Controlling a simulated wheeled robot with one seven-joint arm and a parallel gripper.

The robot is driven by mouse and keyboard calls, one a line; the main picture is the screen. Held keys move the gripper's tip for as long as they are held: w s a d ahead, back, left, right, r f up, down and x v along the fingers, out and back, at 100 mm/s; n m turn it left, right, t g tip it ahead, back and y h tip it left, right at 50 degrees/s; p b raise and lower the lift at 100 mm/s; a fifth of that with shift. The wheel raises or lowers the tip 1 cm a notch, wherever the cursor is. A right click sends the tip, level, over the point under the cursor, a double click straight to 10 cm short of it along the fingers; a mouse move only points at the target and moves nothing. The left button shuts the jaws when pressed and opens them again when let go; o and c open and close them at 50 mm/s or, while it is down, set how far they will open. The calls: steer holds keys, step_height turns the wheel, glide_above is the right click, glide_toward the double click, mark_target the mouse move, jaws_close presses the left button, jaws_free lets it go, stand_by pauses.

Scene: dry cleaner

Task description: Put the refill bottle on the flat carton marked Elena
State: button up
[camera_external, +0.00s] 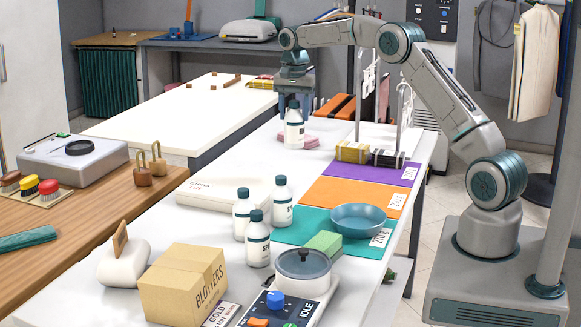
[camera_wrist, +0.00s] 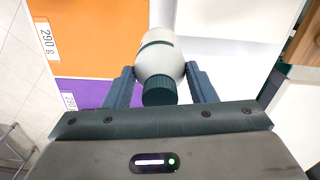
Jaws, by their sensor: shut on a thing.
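My gripper (camera_external: 294,98) points down at the far part of the white table and is shut on a white bottle with a dark green cap (camera_external: 294,128). The bottle is upright in the external view; I cannot tell whether its base touches the table. In the wrist view the bottle (camera_wrist: 160,58) sits between both fingers (camera_wrist: 160,78), cap nearest the camera. The flat white carton marked Elena (camera_external: 222,193) lies nearer the external camera, on the table's left side, its visible top bare. Several similar bottles (camera_external: 257,243) stand at its right front.
Purple (camera_external: 350,178), orange (camera_external: 345,198) and teal mats line the table's right side. A blue bowl (camera_external: 358,219) is on the teal one.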

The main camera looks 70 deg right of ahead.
steer(key=w+a+f+p, duration=0.5)
steer(key=w+a+f, duration=0.5)
steer(key=a, duration=0.1)
steer(key=shift+w+a+f, duration=0.2)
steer(key=shift+w+a, duration=0.05)
steer(key=shift+w, duration=0.1)
steer(key=shift+f, duration=0.1)
steer(key=shift+f, duration=0.15)
steer(key=o, duration=1.5)
steer(key=shift+c, duration=0.2)
